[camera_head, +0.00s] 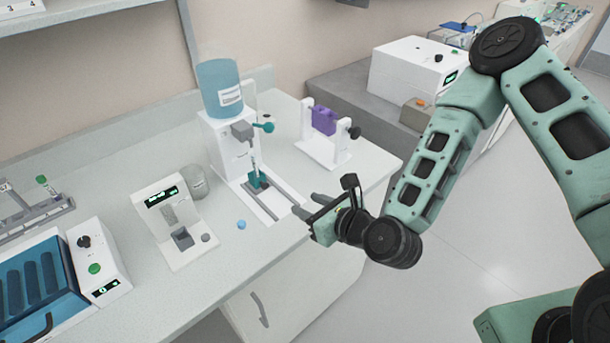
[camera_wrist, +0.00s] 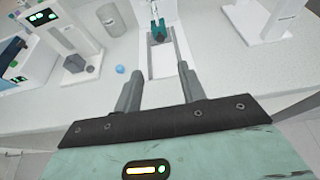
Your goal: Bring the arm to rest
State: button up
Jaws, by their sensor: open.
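My gripper (camera_head: 304,212) is open and empty. In the head view it hangs over the front edge of the bench, just right of the white track base (camera_head: 285,196) of the dispenser. In the wrist view my two fingers (camera_wrist: 158,85) are spread apart, with the pale track (camera_wrist: 161,66) between and beyond them. A teal carriage (camera_head: 258,181) sits on the track below the dispenser's nozzle; it also shows in the wrist view (camera_wrist: 158,31). My arm is bent, its elbow high at the right.
The dispenser (camera_head: 228,145) carries a blue bottle (camera_head: 219,88). A white stand with a purple block (camera_head: 324,121) is behind my gripper. A small blue cap (camera_head: 241,224), a glass beaker (camera_head: 194,182) and a white meter (camera_head: 172,222) are to the left. The floor at right is clear.

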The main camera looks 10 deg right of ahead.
jog(key=s+a+r+n+g+h+b, duration=0.15)
jog(key=s+n+g, duration=0.55)
jog(key=n, duration=1.3)
jog(key=s+d+r+n+g+h+b, duration=0.1)
jog(key=s+d+r+n+g+h, duration=0.1)
jog(key=s+d+r+n, duration=0.2)
jog(key=s+d+r+n+g+h+b, duration=0.1)
jog(key=s+d+r+n+g+h, duration=0.1)
jog(key=s+r+n, duration=0.5)
jog(key=s+d+n+h, duration=0.1)
jog(key=s+d+n, duration=0.1)
jog(key=n, duration=0.4)
jog(key=shift+s+d+r, duration=0.2)
jog(key=shift+s+r, duration=0.2)
jog(key=shift+s, duration=0.1)
jog(key=shift+h, duration=0.25)
